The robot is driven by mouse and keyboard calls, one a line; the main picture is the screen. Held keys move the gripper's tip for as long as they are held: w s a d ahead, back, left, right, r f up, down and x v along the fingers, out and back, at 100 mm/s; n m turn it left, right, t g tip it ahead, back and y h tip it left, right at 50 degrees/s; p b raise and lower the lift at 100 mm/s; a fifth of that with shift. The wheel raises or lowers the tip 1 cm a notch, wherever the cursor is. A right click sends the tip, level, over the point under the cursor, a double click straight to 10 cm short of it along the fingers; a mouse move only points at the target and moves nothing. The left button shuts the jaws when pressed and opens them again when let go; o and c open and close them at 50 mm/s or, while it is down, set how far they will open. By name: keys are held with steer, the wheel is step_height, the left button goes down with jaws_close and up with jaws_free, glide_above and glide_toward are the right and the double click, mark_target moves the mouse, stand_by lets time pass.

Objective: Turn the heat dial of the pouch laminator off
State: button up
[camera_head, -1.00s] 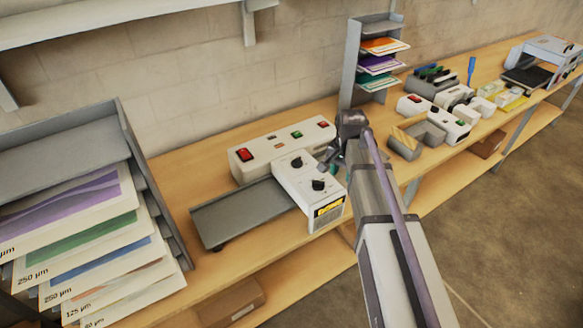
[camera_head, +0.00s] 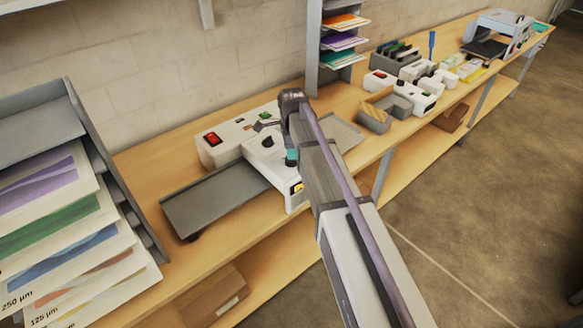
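The pouch laminator (camera_head: 226,152) is a white box on the bench with a red switch (camera_head: 212,138) on its back part. One black dial (camera_head: 267,141) shows on its lower front part. The area to the right of that dial is hidden behind my arm, and the second dial is not visible. My gripper (camera_head: 280,139) is over the right side of the laminator, close to the visible dial. Its fingers are small and mostly hidden by my wrist, so I cannot tell their opening or whether they touch anything.
A grey tray (camera_head: 212,201) extends from the laminator's front left. A rack of printed sheets (camera_head: 105,170) stands at left and a smaller sheet rack (camera_head: 313,50) behind. A grey bin (camera_head: 374,118) and several small devices stand to the right. A cardboard box (camera_head: 212,292) is on the lower shelf.

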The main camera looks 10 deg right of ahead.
step_height(320, 180, down, 3)
steer(key=shift+f+b, duration=0.1)
steer(key=shift+b, duration=0.7)
jaws_close()
